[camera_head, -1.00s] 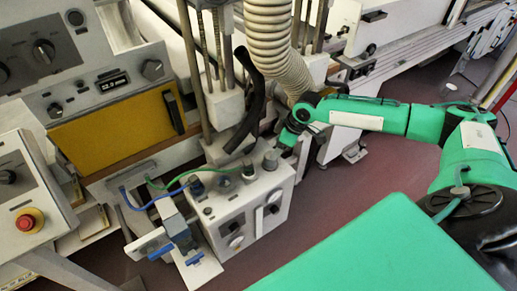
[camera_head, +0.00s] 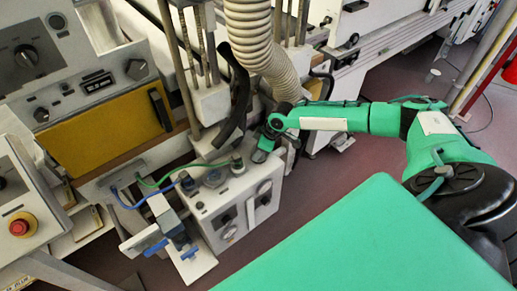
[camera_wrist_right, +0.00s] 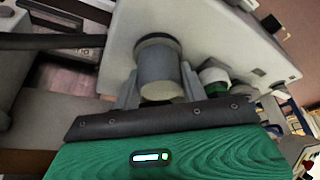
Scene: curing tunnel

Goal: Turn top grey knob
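The control box (camera_head: 228,205) is a white box on the floor-level stand, with dials on its front and plugs on top. In the head view my right gripper (camera_head: 264,148) is at the box's top right corner and hides what is under it. In the right wrist view a grey cylindrical knob (camera_wrist_right: 158,72) stands out from the box's pale face (camera_wrist_right: 215,40). My right gripper (camera_wrist_right: 160,88) has one finger on each side of this knob. I see no clear gap, but cannot tell whether the fingers press on it. My left gripper is not in view.
A ribbed hose (camera_head: 252,40) and black pipe (camera_head: 236,100) hang close behind. A red emergency button (camera_head: 21,225) is at left. Floor to the right is open.

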